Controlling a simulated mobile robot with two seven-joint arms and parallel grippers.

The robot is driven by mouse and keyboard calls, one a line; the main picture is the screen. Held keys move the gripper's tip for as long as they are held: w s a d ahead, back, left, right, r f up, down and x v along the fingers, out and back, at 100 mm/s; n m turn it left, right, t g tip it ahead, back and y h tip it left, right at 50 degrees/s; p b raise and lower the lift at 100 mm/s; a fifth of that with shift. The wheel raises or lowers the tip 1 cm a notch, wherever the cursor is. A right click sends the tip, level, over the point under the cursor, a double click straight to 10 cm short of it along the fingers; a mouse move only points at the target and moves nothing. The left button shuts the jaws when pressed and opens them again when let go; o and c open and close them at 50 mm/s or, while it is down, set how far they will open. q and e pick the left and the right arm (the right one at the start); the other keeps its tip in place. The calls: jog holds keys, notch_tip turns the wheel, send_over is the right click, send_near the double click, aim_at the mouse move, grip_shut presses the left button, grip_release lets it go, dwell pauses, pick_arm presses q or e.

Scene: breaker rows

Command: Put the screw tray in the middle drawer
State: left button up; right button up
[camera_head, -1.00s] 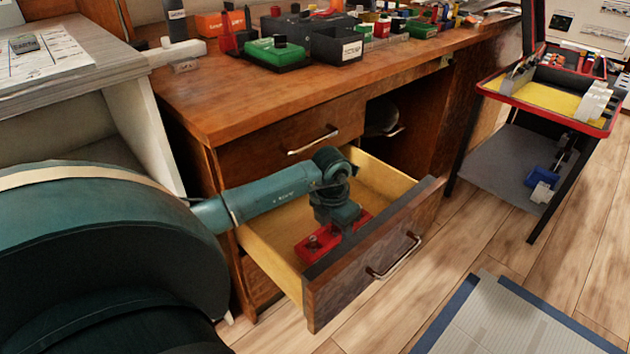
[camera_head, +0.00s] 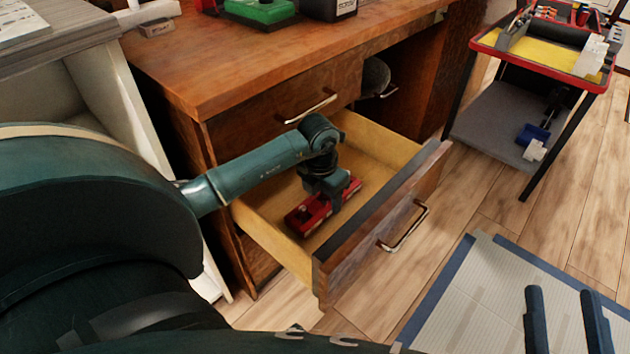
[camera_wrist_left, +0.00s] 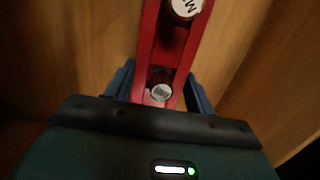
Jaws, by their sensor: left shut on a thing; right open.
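The red screw tray (camera_head: 306,217) is inside the pulled-out middle drawer (camera_head: 372,245), near the drawer's left wall. My left gripper (camera_head: 327,190) reaches down into the drawer and is shut on the tray. In the left wrist view the red tray (camera_wrist_left: 170,45) runs between the two blue fingers of my left gripper (camera_wrist_left: 160,90), with round labelled items in it. Whether the tray touches the drawer floor I cannot tell. My right gripper (camera_head: 567,315) is open and empty, over the floor at the bottom right.
A closed upper drawer (camera_head: 285,120) sits above the open one, under the wooden desktop (camera_head: 230,65). A black trolley with a red-rimmed top (camera_head: 488,45) stands at the right. A blue-edged mat (camera_head: 480,295) lies on the floor. The drawer's back part is bare.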

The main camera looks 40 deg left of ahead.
pick_arm(q)
jog(key=shift+f, duration=0.25)
pick_arm(e)
jog(key=shift+w+a+r, duration=0.15)
jog(key=shift+w+r, duration=0.1)
jog(key=shift+r, duration=0.15)
jog(key=shift+f, duration=0.1)
pick_arm(q)
jog(key=o, duration=1.1)
jog(key=shift+f, duration=0.15)
pick_arm(e)
jog(key=shift+n, duration=0.3)
